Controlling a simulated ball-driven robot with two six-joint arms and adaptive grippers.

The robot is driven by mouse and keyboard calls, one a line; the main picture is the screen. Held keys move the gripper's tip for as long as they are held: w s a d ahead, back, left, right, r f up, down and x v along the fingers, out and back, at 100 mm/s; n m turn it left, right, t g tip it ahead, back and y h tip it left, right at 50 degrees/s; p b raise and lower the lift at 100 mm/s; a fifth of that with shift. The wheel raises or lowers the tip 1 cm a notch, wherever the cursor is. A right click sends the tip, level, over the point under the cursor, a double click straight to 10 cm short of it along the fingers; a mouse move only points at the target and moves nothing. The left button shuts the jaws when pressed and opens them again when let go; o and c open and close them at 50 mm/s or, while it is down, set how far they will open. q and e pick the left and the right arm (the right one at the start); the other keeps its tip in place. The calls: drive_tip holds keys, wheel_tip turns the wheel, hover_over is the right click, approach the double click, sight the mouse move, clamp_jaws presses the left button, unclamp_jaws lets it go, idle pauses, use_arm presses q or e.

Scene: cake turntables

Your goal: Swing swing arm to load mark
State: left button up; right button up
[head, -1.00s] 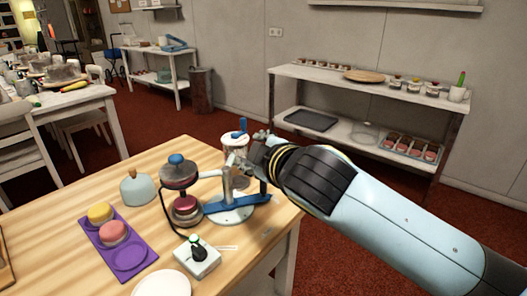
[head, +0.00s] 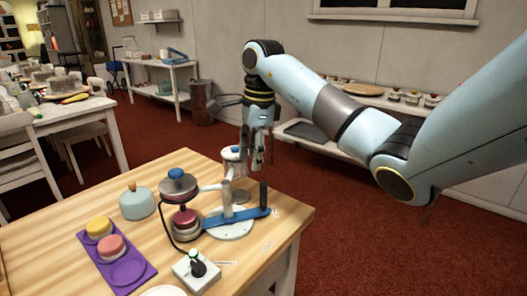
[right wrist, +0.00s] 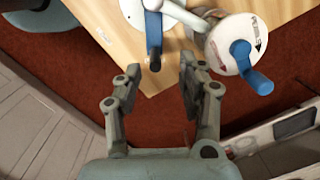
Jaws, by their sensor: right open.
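The swing-arm fixture stands at the right of the wooden table in the head view. It has a pale post (head: 227,200) on a round white base (head: 229,231), a blue bar (head: 236,217) low across it, and a dark upright handle (head: 263,194) at the bar's right end. A round plate with a blue knob (head: 177,174) hangs over a stacked red-topped cake (head: 185,221). My right gripper (head: 258,160) is open, pointing down above and behind the handle. In the right wrist view the blue bar (right wrist: 154,38) lies ahead of the open fingers, not touching. I cannot make out the load mark.
A white drum with a blue crank (right wrist: 255,70) is close to the right finger in the wrist view. A purple tray (head: 127,270) with two cakes, a pale blue dome (head: 137,203) and a switch box (head: 196,268) stand left and front. Small labels lie on the table, unreadable.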

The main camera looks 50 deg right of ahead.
sight(263, 183)
drive_tip(key=shift+s+d+r+g+h, duration=0.1)
drive_tip(key=shift+s+d+g+h, duration=0.2)
drive_tip(key=shift+d, duration=0.2)
drive_tip(key=shift+s+d+r+g+h, duration=0.1)
drive_tip(key=shift+s+d+g, duration=0.1)
drive_tip(key=shift+s+d, duration=0.25)
wheel_tip(263, 183, down, 10)
drive_tip(key=b, duration=0.6)
drive_tip(key=shift+r, duration=0.25)
drive_tip(key=shift+w+r, duration=0.1)
drive_tip(key=shift+r, duration=0.05)
clamp_jaws()
